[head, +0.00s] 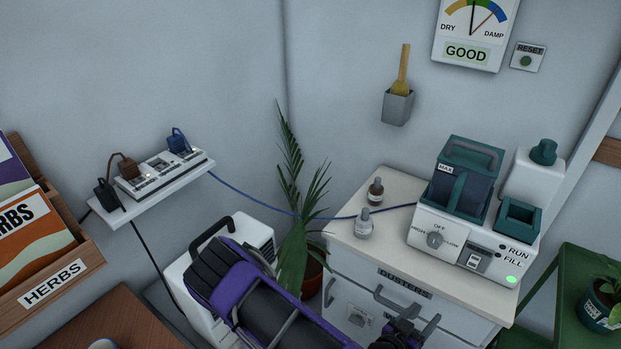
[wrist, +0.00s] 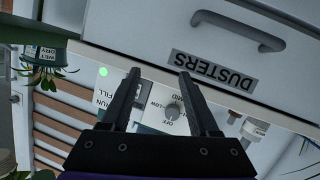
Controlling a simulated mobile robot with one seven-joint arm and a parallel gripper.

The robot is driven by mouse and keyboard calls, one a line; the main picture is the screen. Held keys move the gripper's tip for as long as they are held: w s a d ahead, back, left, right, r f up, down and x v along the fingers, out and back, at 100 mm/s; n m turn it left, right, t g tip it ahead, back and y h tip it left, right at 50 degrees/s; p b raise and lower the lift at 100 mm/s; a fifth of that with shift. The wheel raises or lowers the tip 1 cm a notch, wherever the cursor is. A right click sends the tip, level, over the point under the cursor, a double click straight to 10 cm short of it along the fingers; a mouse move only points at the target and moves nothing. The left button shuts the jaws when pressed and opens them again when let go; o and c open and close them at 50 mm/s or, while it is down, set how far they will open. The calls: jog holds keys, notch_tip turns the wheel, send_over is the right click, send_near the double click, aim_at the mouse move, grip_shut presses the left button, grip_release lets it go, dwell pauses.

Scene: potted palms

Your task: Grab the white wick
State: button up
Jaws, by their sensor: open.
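I cannot make out a white wick in either view. My gripper (wrist: 158,75) is open and empty in the wrist view, its two dark fingers apart in front of the cabinet. Part of it shows at the bottom of the head view (head: 403,335). Past the fingers, upside down, are the white front of a humidifier (wrist: 172,111) and the drawer marked DUSTERS (wrist: 213,70). In the head view, the humidifier (head: 461,248) stands on the cabinet top with a teal tank and a lit green light. The drawer looks shut.
Two small bottles (head: 375,191) stand left of the humidifier, near its blue cord. A potted palm (head: 296,215) and a white appliance (head: 255,231) stand left of the cabinet. A wall shelf (head: 159,187) holds a power strip. A green stand (head: 575,300) is at right.

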aim_at(365, 215)
jog(key=w+a+r+n+t+y, duration=0.2)
jog(key=w+a+r+t+y, duration=0.25)
jog(key=a, duration=0.35)
jog(key=w+a+r+n+t+y, duration=0.2)
jog(key=w+a+r+t+y, duration=0.15)
jog(key=a+r, duration=0.35)
jog(key=shift+g+h, duration=0.3)
jog(key=shift+h, duration=0.1)
jog(key=w, duration=0.8)
jog(key=w+f+p, duration=0.1)
jog(key=w, duration=0.2)
jog(key=shift+w+d, duration=0.4)
jog(key=shift+w+d+r+p, duration=0.15)
jog(key=shift+w+d, duration=0.25)
jog(key=shift+w, duration=0.85)
jog(key=shift+w+d+f+p, duration=0.15)
jog(key=shift+w+d, duration=0.25)
jog(key=shift+w, duration=0.85)
jog(key=shift+r, duration=0.1)
grip_shut()
